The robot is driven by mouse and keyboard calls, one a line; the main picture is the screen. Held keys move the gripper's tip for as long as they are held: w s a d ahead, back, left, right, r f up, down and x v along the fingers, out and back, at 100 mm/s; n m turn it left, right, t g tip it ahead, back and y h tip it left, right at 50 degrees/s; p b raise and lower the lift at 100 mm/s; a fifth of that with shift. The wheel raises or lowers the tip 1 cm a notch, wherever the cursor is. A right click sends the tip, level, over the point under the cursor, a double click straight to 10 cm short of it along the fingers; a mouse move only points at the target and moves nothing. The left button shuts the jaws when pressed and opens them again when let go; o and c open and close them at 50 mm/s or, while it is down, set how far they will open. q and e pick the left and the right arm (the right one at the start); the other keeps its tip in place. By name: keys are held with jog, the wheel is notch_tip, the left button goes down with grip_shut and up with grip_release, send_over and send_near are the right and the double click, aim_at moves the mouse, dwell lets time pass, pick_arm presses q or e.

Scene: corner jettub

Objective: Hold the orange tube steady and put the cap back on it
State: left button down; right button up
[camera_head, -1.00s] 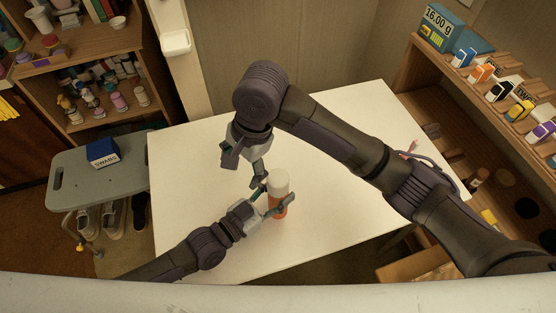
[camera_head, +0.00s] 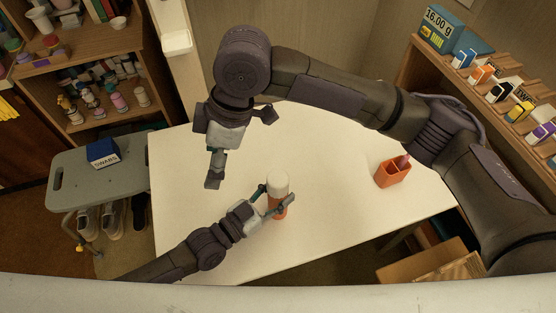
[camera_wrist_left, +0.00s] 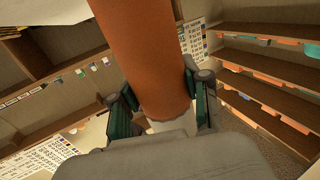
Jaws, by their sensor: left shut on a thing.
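The orange tube (camera_head: 278,208) stands upright near the front middle of the white table, with the white cap (camera_head: 278,182) on its top end. Whether the cap is fully seated cannot be told. My left gripper (camera_head: 275,199) is shut around the tube below the cap. In the left wrist view the orange tube (camera_wrist_left: 152,55) passes between the fingers, with the white cap (camera_wrist_left: 168,124) partly hidden at its lower end. My right gripper (camera_head: 240,149) is open and empty, above the table to the upper left of the tube, apart from it.
An orange holder (camera_head: 393,174) with something in it stands at the table's right side. The white table (camera_head: 320,150) is otherwise clear. A grey stool (camera_head: 72,180) with a blue swabs box (camera_head: 102,152) is at left. Shelves stand on both sides.

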aim_at(279, 177)
pick_arm(q)
jog(key=shift+d, duration=0.1)
pick_arm(e)
jog(key=w+d+f+h, duration=0.1)
jog(key=d, duration=0.3)
jog(key=w+d+f+n+h, duration=0.1)
jog(key=d+f, duration=0.1)
jog(key=d, duration=0.1)
jog(key=w+d+f+n+t+h, duration=0.1)
jog(key=d+f+h, duration=0.1)
jog(key=d, duration=0.2)
jog(key=shift+d+f, duration=0.2)
jog(key=shift+d, duration=0.1)
jog(key=shift+f, duration=0.1)
jog(key=shift+f, duration=3.95)
jog(key=shift+c, duration=0.2)
jog(key=c, duration=1.2)
jog(key=shift+m, duration=0.7)
jog(key=o, duration=1.3)
jog(key=shift+r, duration=0.15)
